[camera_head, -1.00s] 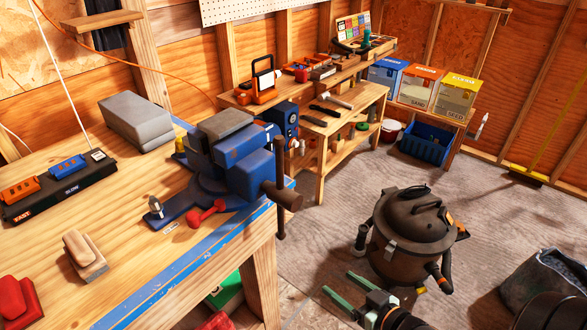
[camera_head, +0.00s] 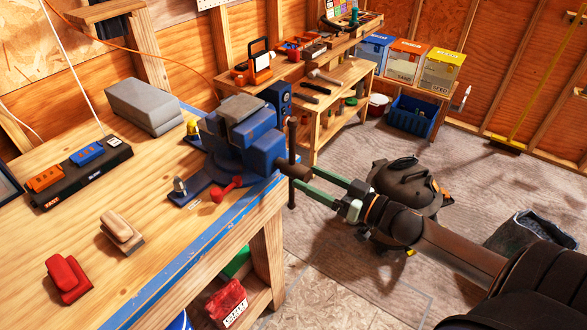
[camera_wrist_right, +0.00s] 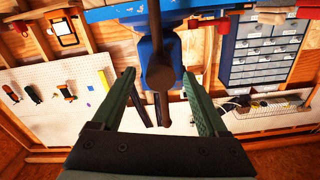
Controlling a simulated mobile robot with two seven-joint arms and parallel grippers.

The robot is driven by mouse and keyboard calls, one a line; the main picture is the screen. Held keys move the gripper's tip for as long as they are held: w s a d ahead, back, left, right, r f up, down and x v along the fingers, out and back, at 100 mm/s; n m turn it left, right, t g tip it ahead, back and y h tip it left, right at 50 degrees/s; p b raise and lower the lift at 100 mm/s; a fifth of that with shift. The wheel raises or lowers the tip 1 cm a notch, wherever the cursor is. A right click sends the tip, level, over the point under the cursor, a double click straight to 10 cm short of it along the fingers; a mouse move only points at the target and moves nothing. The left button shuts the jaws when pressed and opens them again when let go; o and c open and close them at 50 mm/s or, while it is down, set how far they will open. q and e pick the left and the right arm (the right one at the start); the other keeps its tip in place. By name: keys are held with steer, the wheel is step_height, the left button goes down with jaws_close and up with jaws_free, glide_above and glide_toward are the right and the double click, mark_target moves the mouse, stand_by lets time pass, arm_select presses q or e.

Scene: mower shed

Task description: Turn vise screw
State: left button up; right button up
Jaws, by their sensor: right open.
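The blue vise (camera_head: 262,150) is mounted at the workbench's right edge. Its dark screw (camera_head: 293,170) sticks out to the right, with a dark handle bar (camera_head: 291,140) standing about upright through its end. In the right wrist view the round screw end (camera_wrist_right: 160,76) and the bar (camera_wrist_right: 154,20) line up between my fingers. My right gripper (camera_head: 308,180) is open, with its green fingertips close to the screw end. In the wrist view its fingers (camera_wrist_right: 158,85) lie on either side of the screw with gaps. My left gripper is out of view.
The wooden bench (camera_head: 165,215) carries a grey block (camera_head: 143,106), a power strip (camera_head: 85,172), a sanding block (camera_head: 122,232) and a red object (camera_head: 67,280). A dark shop vacuum (camera_head: 405,185) stands on the floor behind my right arm. A second bench (camera_head: 345,75) stands behind.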

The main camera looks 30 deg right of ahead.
mark_target(293, 170)
steer(key=shift+x, duration=2.7)
jaws_close()
